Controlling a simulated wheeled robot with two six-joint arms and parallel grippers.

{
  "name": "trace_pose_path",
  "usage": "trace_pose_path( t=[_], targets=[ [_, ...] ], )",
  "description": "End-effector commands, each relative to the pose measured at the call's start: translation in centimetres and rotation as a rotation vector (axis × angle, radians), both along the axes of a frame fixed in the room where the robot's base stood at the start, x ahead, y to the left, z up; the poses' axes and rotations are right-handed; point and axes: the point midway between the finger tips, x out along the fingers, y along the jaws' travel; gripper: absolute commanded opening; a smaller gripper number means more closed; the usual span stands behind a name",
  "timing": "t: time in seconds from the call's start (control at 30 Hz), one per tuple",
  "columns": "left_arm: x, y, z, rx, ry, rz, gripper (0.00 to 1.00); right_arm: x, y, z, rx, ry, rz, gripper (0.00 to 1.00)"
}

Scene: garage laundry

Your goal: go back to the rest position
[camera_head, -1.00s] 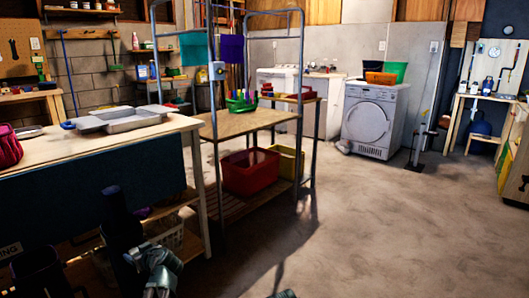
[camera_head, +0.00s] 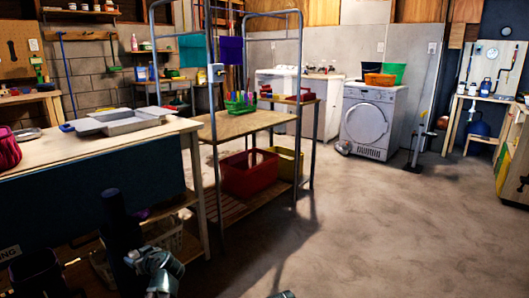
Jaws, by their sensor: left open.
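My left gripper (camera_head: 160,272) is low in the head view, at the bottom left, in front of the workbench and above the concrete floor. Its jaws are open and nothing shows between them. Part of my left arm (camera_head: 118,225) rises beside it as a dark upright link. A small dark tip of my own shows at the bottom edge, right of the left gripper; I cannot tell which part it is. My right gripper cannot be made out.
A workbench (camera_head: 60,168) with a grey tray (camera_head: 135,124) stands close at left. A metal-framed shelf (camera_head: 245,127) holds a red bin (camera_head: 249,174) and a yellow bin (camera_head: 289,162) below. A dryer (camera_head: 369,122) stands at the back. The floor (camera_head: 400,225) at right is clear.

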Motion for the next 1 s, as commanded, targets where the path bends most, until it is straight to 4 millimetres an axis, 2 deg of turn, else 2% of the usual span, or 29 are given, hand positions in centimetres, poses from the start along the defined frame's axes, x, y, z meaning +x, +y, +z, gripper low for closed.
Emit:
trace_pose_path(
  t=[0.1,0.57,0.63,1.0],
  targets=[
    [-1.8,-1.8,1.3,0.0,-0.001,-0.002,0.72,0.0,0.0,1.3,0.0,0.0,0.002,1.0],
    [-6.6,-7.5,4.4,0.001,0.0,-0.003,0.72,0.0,0.0,4.4,0.0,0.001,0.01,1.0],
    [-5.2,-6.2,3.1,0.0,-0.001,0.004,0.72,0.0,0.0,3.1,0.0,0.001,0.009,1.0],
    [-1.0,-1.4,0.4,-0.001,-0.001,0.003,0.72,0.0,0.0,0.4,0.0,0.0,0.002,1.0]
  ],
)
